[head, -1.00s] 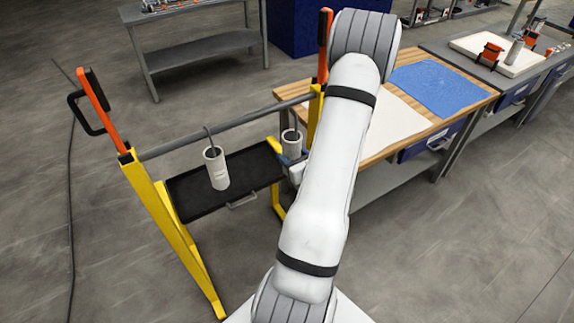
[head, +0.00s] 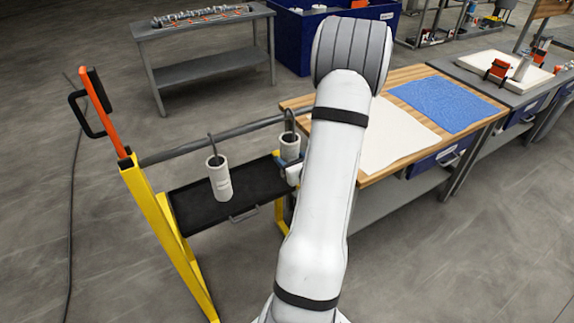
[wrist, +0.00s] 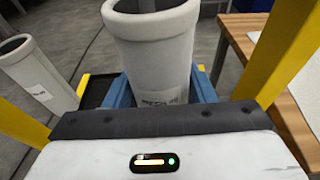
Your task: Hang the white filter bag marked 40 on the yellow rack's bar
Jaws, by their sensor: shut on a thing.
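My gripper (wrist: 163,92), with blue fingers, is shut around a white cylindrical filter bag (wrist: 150,50). The bag is upright, and its printed label is too blurred to read. In the head view this held bag (head: 290,146) is at the right end of the yellow rack (head: 160,225), and its grey hook reaches up to the rack's bar (head: 180,152). I cannot tell whether the hook rests on the bar. A second white bag (head: 220,182) hangs upright by its hook from the bar, further left. It also shows in the wrist view (wrist: 35,75), with an unreadable label.
A black tray (head: 190,208) lies under the bar. A wooden-topped bench (head: 400,155) with a white sheet and a blue cloth stands close on the right. A grey table (head: 205,75) stands behind.

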